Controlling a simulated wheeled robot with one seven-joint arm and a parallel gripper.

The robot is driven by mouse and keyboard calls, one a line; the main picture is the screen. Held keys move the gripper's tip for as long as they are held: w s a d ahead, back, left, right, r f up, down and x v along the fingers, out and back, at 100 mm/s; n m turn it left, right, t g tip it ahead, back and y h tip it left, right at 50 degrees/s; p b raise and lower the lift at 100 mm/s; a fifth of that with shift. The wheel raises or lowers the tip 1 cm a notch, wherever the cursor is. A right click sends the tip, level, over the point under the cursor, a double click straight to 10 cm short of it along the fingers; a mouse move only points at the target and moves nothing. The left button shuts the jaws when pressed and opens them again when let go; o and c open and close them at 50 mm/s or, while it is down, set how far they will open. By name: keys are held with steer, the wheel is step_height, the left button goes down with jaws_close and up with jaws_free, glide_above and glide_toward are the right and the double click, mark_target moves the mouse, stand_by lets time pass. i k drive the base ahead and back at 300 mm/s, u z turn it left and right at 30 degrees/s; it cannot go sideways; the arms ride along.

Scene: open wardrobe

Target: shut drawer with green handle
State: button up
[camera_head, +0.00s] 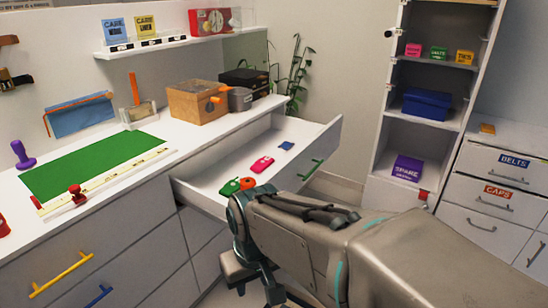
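The drawer (211,193) is pulled open from the white counter, right of the middle of the view. Its green handle (311,170) is on the outer front panel, at the right end of the pulled-out box. Several small items lie inside, among them a pink one (262,164), a blue one (286,146) and a green one beside an orange-red ring (247,183). My arm reaches in from the lower right and covers part of the drawer's near side. My gripper (250,278) points down below and in front of the drawer, apart from the green handle. Its fingertips are partly hidden, and their opening is unclear.
The countertop holds a green mat (95,165) and a wooden box (197,103). Lower drawers have a yellow handle (62,272) and a blue handle (99,295). An open shelf cabinet (375,150) stands at the right, with floor between it and the drawer.

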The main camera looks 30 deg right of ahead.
mark_target(196, 182)
steer(key=z, duration=1.15)
steer(key=i, duration=0.95)
steer(key=z, duration=1)
steer(key=k, duration=0.9)
steer(key=u, duration=1.25)
